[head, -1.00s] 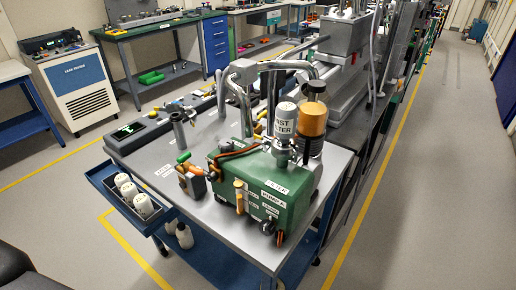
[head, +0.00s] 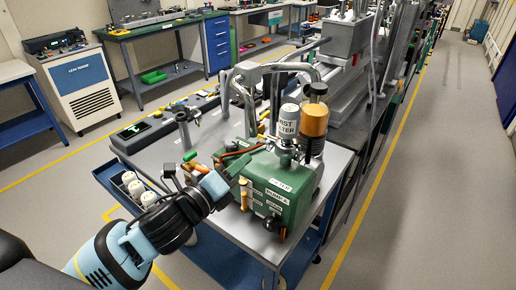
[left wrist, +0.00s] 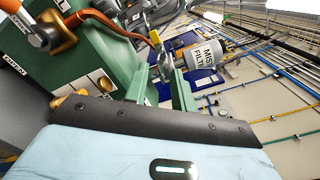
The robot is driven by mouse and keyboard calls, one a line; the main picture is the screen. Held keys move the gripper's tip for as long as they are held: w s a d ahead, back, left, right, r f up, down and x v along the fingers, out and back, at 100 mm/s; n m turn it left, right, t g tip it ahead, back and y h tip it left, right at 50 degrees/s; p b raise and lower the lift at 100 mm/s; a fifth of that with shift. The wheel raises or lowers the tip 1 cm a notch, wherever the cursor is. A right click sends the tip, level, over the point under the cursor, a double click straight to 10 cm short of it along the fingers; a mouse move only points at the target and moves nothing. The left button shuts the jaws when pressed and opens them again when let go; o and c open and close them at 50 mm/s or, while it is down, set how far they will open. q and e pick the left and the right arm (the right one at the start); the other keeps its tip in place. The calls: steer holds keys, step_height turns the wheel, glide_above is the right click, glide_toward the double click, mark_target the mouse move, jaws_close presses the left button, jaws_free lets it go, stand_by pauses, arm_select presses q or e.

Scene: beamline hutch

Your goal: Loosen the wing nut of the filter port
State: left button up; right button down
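The green pump (head: 285,190) stands on the cart top, with the white mist filter (head: 287,121) upright above its port. A metal clamp-like fitting (head: 285,147) sits under the filter; its wing nut is too small to make out in the head view. My left gripper (head: 240,165) is at the left side of the pump, pointing toward the filter port. In the left wrist view, its two green fingers (left wrist: 162,88) stand apart, with a silver metal part (left wrist: 166,66) showing beyond the gap. My right gripper is not in view.
An amber cylinder (head: 313,120) stands close behind the filter, and bent metal pipes (head: 245,85) rise to its left. An orange-brown hose (left wrist: 108,22) runs over the pump near my fingers. White bottles (head: 134,189) sit in the cart's side tray.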

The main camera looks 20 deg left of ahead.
mark_target(266, 144)
arm_select(q)
steer(key=shift+x, duration=3.95)
jaws_close()
